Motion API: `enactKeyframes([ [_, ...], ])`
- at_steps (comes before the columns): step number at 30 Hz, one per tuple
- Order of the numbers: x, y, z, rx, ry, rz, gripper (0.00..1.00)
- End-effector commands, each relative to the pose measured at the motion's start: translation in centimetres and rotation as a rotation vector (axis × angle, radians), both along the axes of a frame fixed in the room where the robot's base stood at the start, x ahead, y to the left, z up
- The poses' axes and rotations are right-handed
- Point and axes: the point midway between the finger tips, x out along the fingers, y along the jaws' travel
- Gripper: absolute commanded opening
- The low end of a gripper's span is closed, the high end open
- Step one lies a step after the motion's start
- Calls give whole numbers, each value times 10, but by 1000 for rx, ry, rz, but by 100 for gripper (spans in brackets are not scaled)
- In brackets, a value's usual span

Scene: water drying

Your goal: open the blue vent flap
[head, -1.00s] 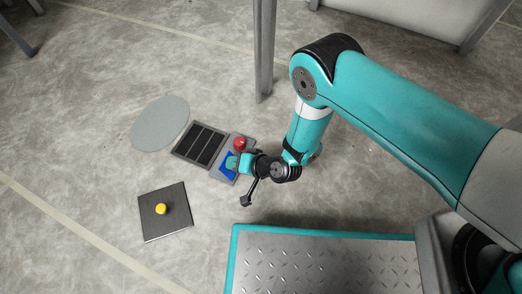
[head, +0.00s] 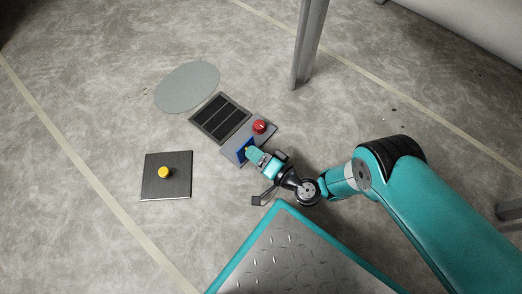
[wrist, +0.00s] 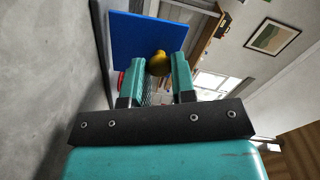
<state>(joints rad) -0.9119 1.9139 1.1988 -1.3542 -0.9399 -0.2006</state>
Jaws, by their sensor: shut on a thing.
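The blue vent flap (head: 244,149) is on the grey panel (head: 262,133) on the floor, left of the red knob. It looks tilted up steeply from the panel. In the wrist view the flap (wrist: 145,38) fills the upper middle, its face toward me, with a round yellow knob (wrist: 159,64) on it. My gripper (head: 252,153) comes in from the lower right; in the wrist view its two teal fingers (wrist: 156,72) are closed around the yellow knob. The opening behind the flap is hidden.
A red knob (head: 260,126) sits close beside the flap. A dark slatted grille (head: 220,118) adjoins the panel. A pale disc (head: 187,87) and a dark plate (head: 149,185) with a yellow button (head: 165,172) lie on the floor. A grey post (head: 307,45) stands behind.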

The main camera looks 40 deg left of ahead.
Motion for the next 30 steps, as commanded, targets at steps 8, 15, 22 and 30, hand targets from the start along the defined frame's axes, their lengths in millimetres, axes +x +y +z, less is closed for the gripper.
enactKeyframes([
  [8,3,-1,-1,-2,-5,-10,0],
  [15,2,-1,-1,-2,-2,-6,50],
  [22,1,-1,3,-1,0,-3,50],
  [30,1,0,53,0,1,-3,50],
])
